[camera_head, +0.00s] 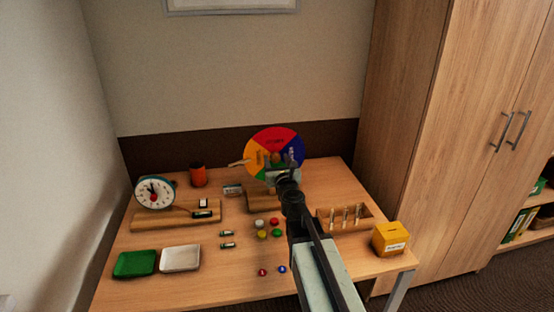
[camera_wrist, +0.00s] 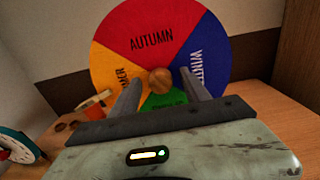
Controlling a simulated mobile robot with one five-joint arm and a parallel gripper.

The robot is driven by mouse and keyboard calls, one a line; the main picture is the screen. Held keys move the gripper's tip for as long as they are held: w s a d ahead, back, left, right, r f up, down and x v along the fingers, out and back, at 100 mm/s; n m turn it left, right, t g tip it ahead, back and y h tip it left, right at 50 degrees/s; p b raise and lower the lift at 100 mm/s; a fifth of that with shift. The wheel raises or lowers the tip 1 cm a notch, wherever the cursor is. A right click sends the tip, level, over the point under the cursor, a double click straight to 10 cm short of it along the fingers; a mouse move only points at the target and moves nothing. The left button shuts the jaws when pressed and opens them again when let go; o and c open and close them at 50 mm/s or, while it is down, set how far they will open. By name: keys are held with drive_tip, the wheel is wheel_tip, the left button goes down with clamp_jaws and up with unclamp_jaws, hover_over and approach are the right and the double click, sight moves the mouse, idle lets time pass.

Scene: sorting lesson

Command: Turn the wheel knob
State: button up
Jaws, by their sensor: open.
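The season wheel (camera_head: 276,138) stands upright at the back of the wooden table, with red, blue, yellow-orange and green sectors. In the wrist view the wheel (camera_wrist: 150,40) has its red AUTUMN sector at the top, WINTER at right and green at the bottom. Its round wooden knob (camera_wrist: 160,81) sits at the wheel's middle. My gripper (camera_wrist: 160,88) is open, with one finger on each side of the knob in this view. I cannot tell whether the fingers touch it. In the head view my gripper (camera_head: 279,170) is in front of the wheel and hides its lower part.
A toy clock (camera_head: 155,192) and an orange-brown cup (camera_head: 198,175) stand at left. A green tray (camera_head: 135,264) and a white tray (camera_head: 180,258) lie at front left. Several coloured pieces lie mid-table. A wooden rack (camera_head: 326,222) and yellow box (camera_head: 389,239) stand at right.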

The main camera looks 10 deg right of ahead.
drive_tip(key=c, duration=1)
drive_tip(key=shift+w, duration=0.1)
clamp_jaws()
